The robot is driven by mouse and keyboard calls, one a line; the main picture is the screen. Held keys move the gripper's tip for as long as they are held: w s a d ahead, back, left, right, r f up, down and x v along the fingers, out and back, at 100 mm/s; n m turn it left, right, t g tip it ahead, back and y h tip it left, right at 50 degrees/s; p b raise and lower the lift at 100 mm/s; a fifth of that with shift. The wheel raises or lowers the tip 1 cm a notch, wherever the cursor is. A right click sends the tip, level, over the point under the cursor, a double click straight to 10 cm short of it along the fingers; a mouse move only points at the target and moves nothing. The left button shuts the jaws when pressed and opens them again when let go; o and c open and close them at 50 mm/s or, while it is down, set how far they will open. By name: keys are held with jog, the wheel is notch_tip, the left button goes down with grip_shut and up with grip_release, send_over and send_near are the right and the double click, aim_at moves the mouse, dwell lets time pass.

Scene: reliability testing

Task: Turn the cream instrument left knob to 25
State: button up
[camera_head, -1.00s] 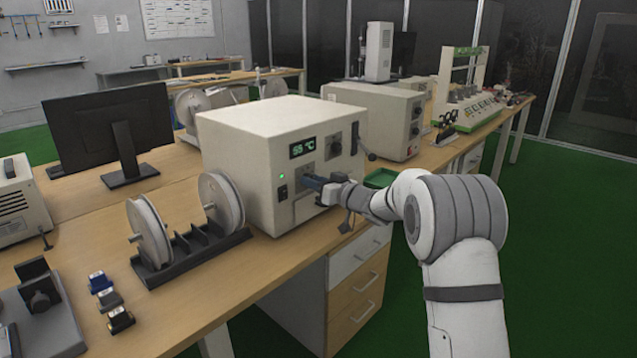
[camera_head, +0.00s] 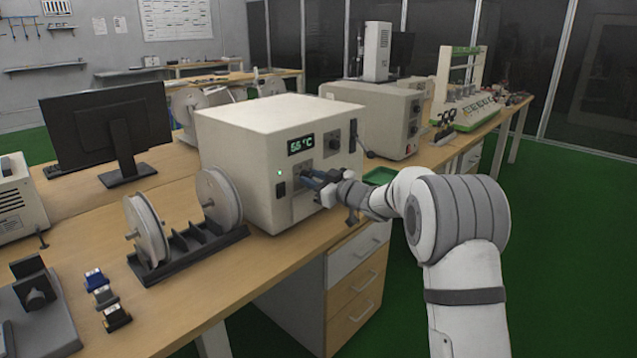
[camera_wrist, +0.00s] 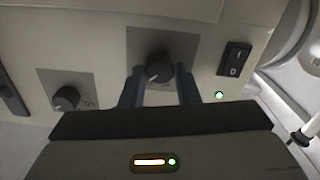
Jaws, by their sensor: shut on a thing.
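The cream instrument (camera_head: 240,170) stands on the wooden bench, its front facing right, with a green display (camera_head: 301,145) that seems to read 55 °C. My gripper (camera_head: 308,177) is at the lower front, its blue fingers on either side of the dark left knob (camera_wrist: 158,72) in the wrist view. It is shut on that knob. The wrist view appears turned over: the rocker switch (camera_wrist: 233,60) and green light (camera_wrist: 219,95) lie to the right of the knob. A second dark knob (camera_wrist: 66,97) lies to its left. The held knob's scale is not readable.
A reel stand (camera_head: 190,240) is left of the instrument, and a monitor (camera_head: 115,130) stands behind it. Another cream instrument (camera_head: 385,115) and a green tray (camera_head: 380,176) are to the right. A dark handle (camera_head: 353,135) is on the instrument's right front edge.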

jog(key=n+b, duration=1.4)
jog(key=n, duration=0.8)
jog(key=shift+s+a, duration=0.1)
jog(key=shift+a, duration=0.05)
jog(key=shift+n, duration=0.3)
jog(key=o, duration=1)
jog(key=shift+b, duration=0.3)
jog(key=shift+c, duration=0.2)
jog(key=shift+f, duration=0.1)
